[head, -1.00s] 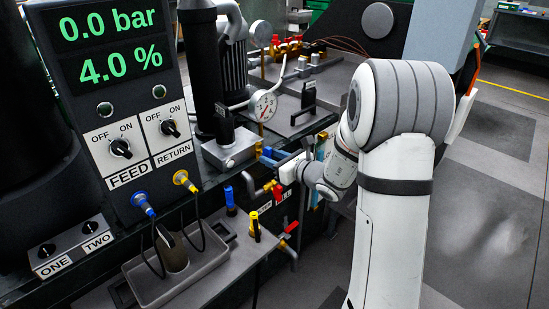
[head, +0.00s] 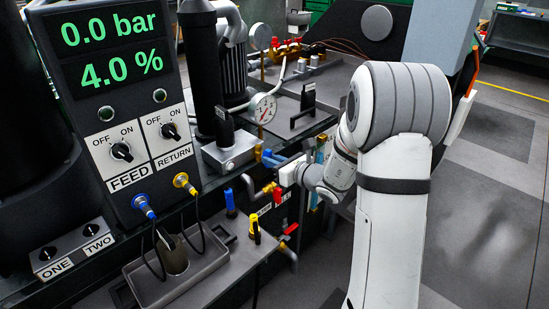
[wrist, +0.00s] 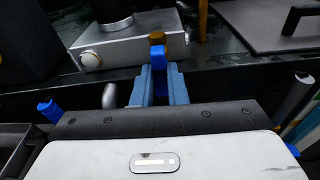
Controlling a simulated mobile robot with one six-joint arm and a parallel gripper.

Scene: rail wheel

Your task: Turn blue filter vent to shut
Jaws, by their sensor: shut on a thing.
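The blue filter vent (wrist: 159,58) shows in the wrist view as a small blue handle below a brass fitting, at the front of a grey metal block (wrist: 125,42). My gripper (wrist: 160,75) has its two blue fingers closed around the lower part of the vent. The fingers hide part of the handle, so its exact angle is hard to tell. In the head view my gripper (head: 271,158) reaches in from the right to the front of the same block (head: 230,150). The vent is mostly hidden there.
A display panel (head: 110,70) reads 0.0 bar and 4.0 %. A dial gauge (head: 263,107) stands behind the block. Blue (head: 230,203), yellow (head: 254,228) and red (head: 288,230) handles sit below my gripper. A grey tray (head: 185,275) is at the lower left.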

